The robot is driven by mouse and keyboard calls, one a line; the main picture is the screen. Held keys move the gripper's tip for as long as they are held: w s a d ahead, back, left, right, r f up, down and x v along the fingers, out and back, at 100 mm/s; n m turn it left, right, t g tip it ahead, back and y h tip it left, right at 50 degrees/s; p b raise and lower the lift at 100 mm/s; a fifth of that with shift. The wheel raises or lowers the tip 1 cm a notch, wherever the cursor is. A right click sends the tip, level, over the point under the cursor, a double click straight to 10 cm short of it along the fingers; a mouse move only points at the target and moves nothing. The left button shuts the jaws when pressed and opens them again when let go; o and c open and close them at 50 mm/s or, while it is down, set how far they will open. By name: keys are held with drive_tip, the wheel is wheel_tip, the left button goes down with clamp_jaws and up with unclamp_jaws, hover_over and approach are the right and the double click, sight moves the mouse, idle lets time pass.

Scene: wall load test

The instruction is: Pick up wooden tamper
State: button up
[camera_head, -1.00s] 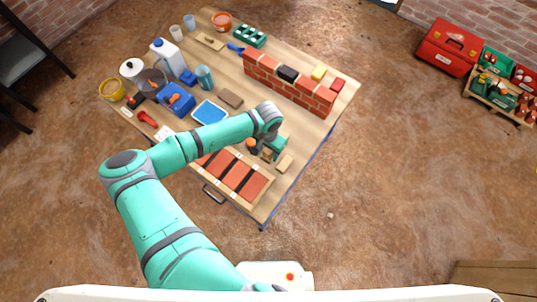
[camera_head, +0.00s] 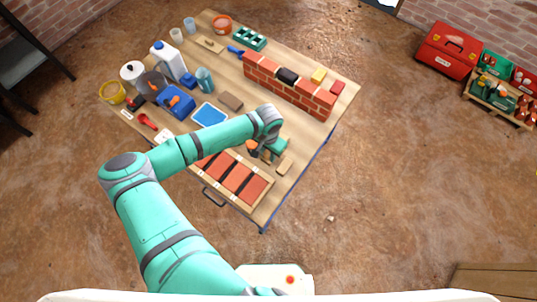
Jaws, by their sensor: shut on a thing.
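My gripper (camera_head: 267,157) is at the front right part of the wooden table, pointing down beside the tray of red bricks. It is shut on a small brown wooden piece, which I take to be the wooden tamper (camera_head: 266,156). The gripper and wrist hide most of it, and I cannot tell whether it touches the table. A light wooden block (camera_head: 284,165) lies just right of the gripper. A dark and orange object (camera_head: 252,148) is close on its left.
A brick wall (camera_head: 288,87) stands along the table's back right side. A tray of red bricks (camera_head: 270,187) is at the front edge. A blue tray (camera_head: 209,115), a brown block (camera_head: 231,101) and several containers lie left. Some tabletop is clear right of the gripper.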

wheel_tip(320, 180, up, 2)
drive_tip(key=shift+r, duration=0.25)
drive_tip(key=s+d+r, duration=0.8)
drive_tip(key=d+r, duration=0.1)
drive_tip(key=d, duration=0.2)
drive_tip(key=shift+s+d+r, duration=0.15)
drive_tip(key=shift+r, duration=0.2)
